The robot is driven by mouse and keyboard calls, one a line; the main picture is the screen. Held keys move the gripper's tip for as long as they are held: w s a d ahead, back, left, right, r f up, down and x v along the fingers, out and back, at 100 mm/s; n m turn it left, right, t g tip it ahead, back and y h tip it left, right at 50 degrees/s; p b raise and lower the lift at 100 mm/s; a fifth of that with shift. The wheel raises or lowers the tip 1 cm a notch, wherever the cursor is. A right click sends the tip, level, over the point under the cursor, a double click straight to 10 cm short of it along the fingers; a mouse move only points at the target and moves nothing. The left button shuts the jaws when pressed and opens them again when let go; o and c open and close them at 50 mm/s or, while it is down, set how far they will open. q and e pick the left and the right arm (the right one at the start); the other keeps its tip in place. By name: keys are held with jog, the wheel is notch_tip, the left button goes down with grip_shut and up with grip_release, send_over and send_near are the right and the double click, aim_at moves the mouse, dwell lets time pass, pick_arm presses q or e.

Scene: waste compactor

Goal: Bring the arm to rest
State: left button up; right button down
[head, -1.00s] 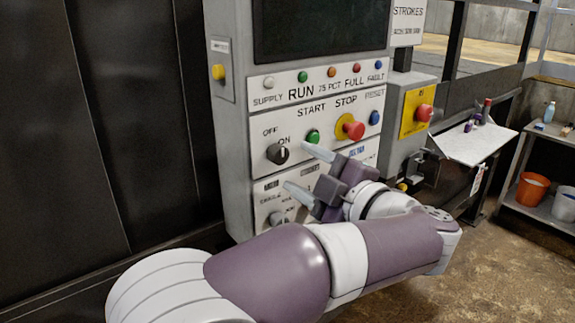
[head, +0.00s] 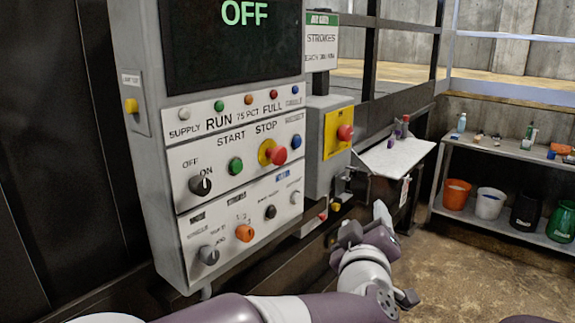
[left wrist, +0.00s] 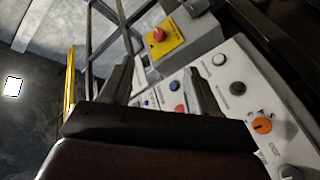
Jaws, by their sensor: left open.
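My left gripper (head: 366,224) is in the head view at lower middle, right of the control panel and apart from it. In the left wrist view its two fingers (left wrist: 155,85) are spread with nothing between them. The control panel (head: 172,230) carries a black OFF/ON knob (head: 200,185), a green START button (head: 235,166) and a red STOP button (head: 275,155) on a yellow collar. An orange knob (head: 244,232) sits lower down. The screen (head: 290,45) reads OFF. My right gripper does not show.
A grey box with a red emergency button (head: 345,132) on a yellow plate juts out right of the panel. A small white shelf (head: 398,160) holds bottles. A rack with buckets (head: 490,204) stands at the right. The floor (head: 450,270) there is clear.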

pick_arm(q)
jog(key=s+a+f+m+g, duration=0.4)
jog(key=a+f+g, duration=0.15)
jog(key=f, duration=0.55)
jog(key=s+a+f+m+g, duration=0.4)
jog(key=a+f+g, duration=0.15)
jog(key=f, duration=0.55)
jog(key=s+a+f+g+y, duration=0.1)
jog(key=s+a+f+g, duration=0.1)
jog(key=s+a, duration=0.3)
jog(key=s+a+f+n+g+y, duration=0.1)
jog(key=s+a, duration=0.5)
jog(key=a, duration=0.8)
jog(key=shift+s+a+f+n+g+y+p, duration=0.3)
jog(key=shift+f+g+y, duration=0.6)
jog(key=shift+f, duration=0.95)
